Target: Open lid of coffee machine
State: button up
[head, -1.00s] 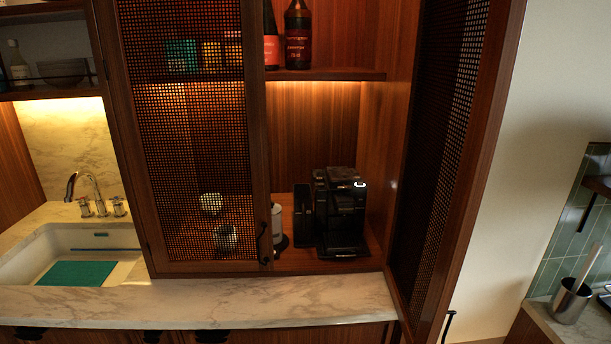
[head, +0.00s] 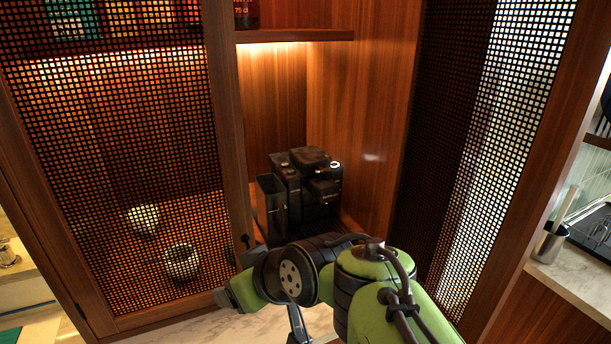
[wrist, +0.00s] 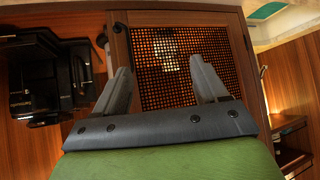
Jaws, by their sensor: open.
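The black coffee machine (head: 310,185) stands in the open cabinet, in the corner by the right side wall. Its lower part is hidden by my arm in the head view. Its top looks closed, but the lid is too small to make out clearly. In the wrist view the coffee machine (wrist: 38,80) lies at the left, outside my fingers. My gripper (wrist: 160,80) is open and empty, with both fingers apart and facing the closed mesh door (wrist: 165,45).
The closed mesh door (head: 120,150) covers the cabinet's left half. The open mesh door (head: 480,150) stands out on the right. A shelf (head: 295,36) runs above the machine. A dark container (head: 271,205) stands left of the machine.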

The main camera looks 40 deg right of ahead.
jog(key=w+d+t+b, duration=0.1)
jog(key=w+d+t, duration=0.15)
jog(key=d, duration=0.25)
jog(key=m+t+h+b, duration=0.4)
jog(key=t+h+b, duration=0.1)
jog(key=h, duration=0.2)
send_near(324, 170)
jog(key=p+x, duration=0.2)
jog(key=x, duration=0.7)
jog(key=shift+p, duration=0.3)
grip_shut()
